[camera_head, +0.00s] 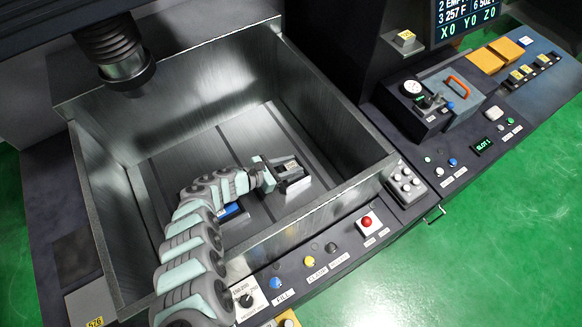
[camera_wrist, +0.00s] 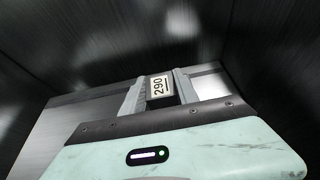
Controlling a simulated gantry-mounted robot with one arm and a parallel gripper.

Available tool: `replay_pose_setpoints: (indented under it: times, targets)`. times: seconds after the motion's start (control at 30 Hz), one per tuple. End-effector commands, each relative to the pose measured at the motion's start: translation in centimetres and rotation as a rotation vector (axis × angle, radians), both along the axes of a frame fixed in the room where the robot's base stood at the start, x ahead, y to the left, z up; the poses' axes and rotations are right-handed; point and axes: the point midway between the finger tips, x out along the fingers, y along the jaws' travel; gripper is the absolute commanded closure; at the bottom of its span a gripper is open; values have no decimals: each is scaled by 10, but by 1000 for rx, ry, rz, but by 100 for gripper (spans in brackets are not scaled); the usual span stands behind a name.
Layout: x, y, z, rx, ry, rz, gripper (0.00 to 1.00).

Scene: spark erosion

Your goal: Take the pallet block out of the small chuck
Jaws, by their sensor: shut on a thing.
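My gripper (camera_head: 277,171) is low inside the metal tank, near its front right part. In the wrist view its two grey fingers (camera_wrist: 158,98) are closed on both sides of a dark block with a white "290" label, the pallet block (camera_wrist: 159,87). In the head view the block (camera_head: 290,169) is a small dark piece at the fingertips. A grey metal piece, apparently the small chuck (camera_head: 297,187), shows just under and beside it. I cannot tell whether the block is still seated in the chuck or clear of it.
High tank walls (camera_head: 330,98) surround my gripper. A blue-topped item (camera_head: 230,211) sits on the tank floor beside my arm, partly hidden by it. A dark cylindrical machine head (camera_head: 118,62) hangs over the back left. Control panels with buttons lie in front and right.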

Motion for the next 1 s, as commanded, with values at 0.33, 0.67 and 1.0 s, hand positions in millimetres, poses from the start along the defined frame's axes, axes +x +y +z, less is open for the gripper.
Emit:
replay_pose_setpoints:
  times: [0.33,0.67,1.0]
  targets:
    - [2,1,21,-3,-1,2,100]
    - [-1,4,92,6,1,1,100]
    - [0,3,169,4,-1,1,100]
